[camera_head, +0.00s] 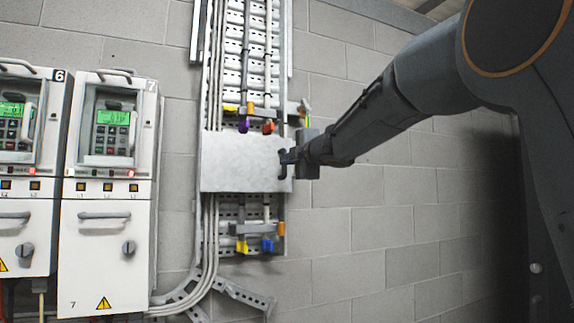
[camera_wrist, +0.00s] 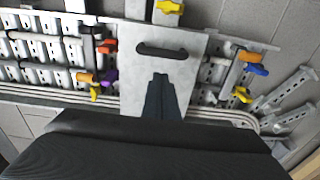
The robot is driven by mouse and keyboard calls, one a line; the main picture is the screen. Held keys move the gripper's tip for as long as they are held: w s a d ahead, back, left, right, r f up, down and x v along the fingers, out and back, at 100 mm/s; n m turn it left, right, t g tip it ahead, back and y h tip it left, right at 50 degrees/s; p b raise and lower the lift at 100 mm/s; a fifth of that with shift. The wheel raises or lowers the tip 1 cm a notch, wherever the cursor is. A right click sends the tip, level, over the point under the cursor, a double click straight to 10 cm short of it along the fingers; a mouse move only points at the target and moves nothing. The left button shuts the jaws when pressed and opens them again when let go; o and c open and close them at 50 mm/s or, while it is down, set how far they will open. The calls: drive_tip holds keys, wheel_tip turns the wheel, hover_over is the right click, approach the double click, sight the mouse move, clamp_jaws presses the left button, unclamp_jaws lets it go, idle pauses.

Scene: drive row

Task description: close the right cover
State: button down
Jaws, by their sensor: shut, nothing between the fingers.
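A pale grey cover plate (camera_head: 240,165) lies across the vertical cable tray; it is the only cover I can make out. In the wrist view, the cover (camera_wrist: 186,75) has a black bar handle (camera_wrist: 162,51) near its upper edge.
Coloured levers stick out above the cover (camera_head: 244,126) and below it (camera_head: 268,245). Cable tray (camera_head: 248,60) runs up the block wall (camera_head: 350,230). Two cabinets with green displays, one numbered 7 (camera_head: 105,245), stand at the left. The wall right of the tray is bare.

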drive_tip(key=d+b+v, duration=0.1)
drive_tip(key=v, duration=0.8)
drive_tip(key=shift+w+d, duration=0.35)
drive_tip(key=shift+w, duration=0.05)
drive_tip(key=s+d+f+m+g+h, duration=0.25)
drive_tip(key=d+f+m, duration=0.2)
drive_tip(key=f, duration=0.75)
drive_tip(key=s+d+f+m+g+h, duration=0.25)
drive_tip(key=f+m, duration=0.25)
drive_tip(key=f, duration=0.7)
drive_tip(key=s+d+f+m+g+h, duration=0.1)
drive_tip(key=d+f+m+h, duration=0.3)
drive_tip(key=f, duration=0.8)
drive_tip(key=s+f+m+g+y, duration=0.2)
drive_tip(key=s+f+m+g, duration=0.7)
drive_tip(key=s+f, duration=1.4)
drive_tip(key=s+a, duration=0.1)
drive_tip(key=s, duration=0.3)
drive_tip(key=shift+s, duration=0.15)
drive_tip(key=shift+f, duration=0.1)
